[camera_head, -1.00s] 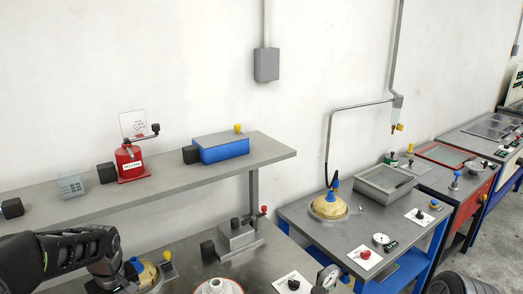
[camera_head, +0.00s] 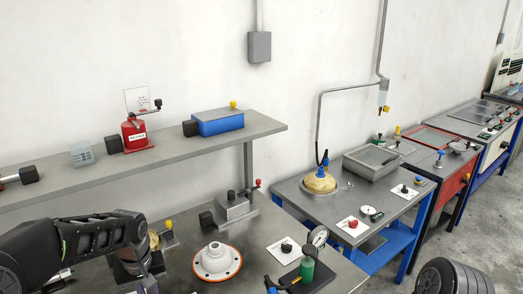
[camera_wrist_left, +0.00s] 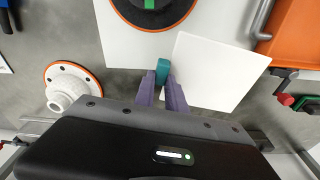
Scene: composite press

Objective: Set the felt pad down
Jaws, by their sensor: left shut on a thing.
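In the left wrist view my left gripper (camera_wrist_left: 163,82) has two purple fingers shut on a small teal piece (camera_wrist_left: 163,68), which looks like the felt pad or its grip. It is held over or at the edge of a white sheet (camera_wrist_left: 125,45). I cannot tell whether it touches the surface below. A second white square sheet (camera_wrist_left: 215,70) lies just right of the teal piece. In the head view my left arm comes in from the left, but its fingertips and the held piece are not clearly visible. My right gripper is in neither view.
A white flange with an orange ring (camera_head: 217,261) stands on the grey bench; it also shows in the left wrist view (camera_wrist_left: 68,85). An orange-rimmed dark disc (camera_wrist_left: 152,8) and an orange tray (camera_wrist_left: 297,35) are nearby. A gauge (camera_head: 317,236) and green bottle (camera_head: 307,268) stand to the right.

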